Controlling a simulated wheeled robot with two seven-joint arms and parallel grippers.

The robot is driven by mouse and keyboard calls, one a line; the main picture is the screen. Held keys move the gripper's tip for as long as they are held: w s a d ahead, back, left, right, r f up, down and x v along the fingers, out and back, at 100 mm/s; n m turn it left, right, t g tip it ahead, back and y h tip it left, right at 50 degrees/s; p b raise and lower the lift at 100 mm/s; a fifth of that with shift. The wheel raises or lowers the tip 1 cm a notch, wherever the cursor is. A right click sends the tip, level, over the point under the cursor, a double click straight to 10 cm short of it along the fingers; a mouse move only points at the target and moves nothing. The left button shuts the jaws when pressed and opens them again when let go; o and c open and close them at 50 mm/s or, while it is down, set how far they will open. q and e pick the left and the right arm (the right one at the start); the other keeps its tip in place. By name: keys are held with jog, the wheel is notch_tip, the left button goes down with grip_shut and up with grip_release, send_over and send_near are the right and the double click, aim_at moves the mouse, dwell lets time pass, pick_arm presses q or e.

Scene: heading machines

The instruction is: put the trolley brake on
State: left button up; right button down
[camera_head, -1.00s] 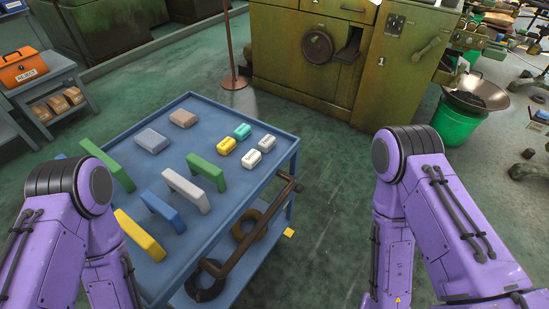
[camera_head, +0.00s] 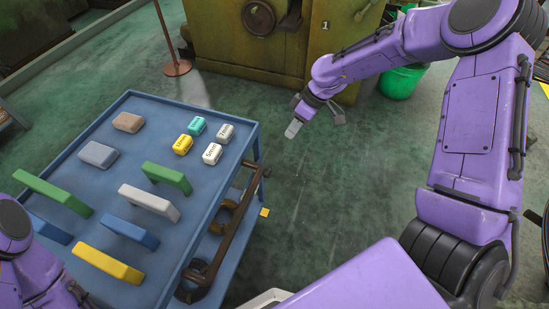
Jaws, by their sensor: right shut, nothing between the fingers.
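The blue trolley (camera_head: 85,128) stands at the left, its top holding colored blocks and bars. A brown handle bar (camera_head: 229,235) runs along its right side. A small yellow tab (camera_head: 264,212) shows low at the trolley's right edge, near the floor; I cannot tell whether it is the brake or which way it is set. My right gripper (camera_head: 293,129) is shut and empty, over open floor to the right of the trolley's far right corner, apart from it. My left gripper is out of view; only part of my left arm shows at the lower left.
A green machine (camera_head: 285,52) stands behind, with a rust-colored post on a round base (camera_head: 178,68) beside it. A green bin (camera_head: 400,82) is partly hidden by my right arm. Green floor right of the trolley is clear.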

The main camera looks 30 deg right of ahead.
jog(key=r, duration=0.1)
send_near(269, 176)
jog(key=w+f, duration=0.3)
jog(key=f, duration=0.1)
jog(key=shift+a+f+n, duration=0.35)
jog(key=shift+a+n, duration=0.05)
jog(key=shift+a, duration=0.2)
jog(key=s+a, duration=0.1)
jog(key=s+a+f, duration=0.2)
jog(key=shift+s+a, duration=0.1)
jog(key=shift+a, duration=0.25)
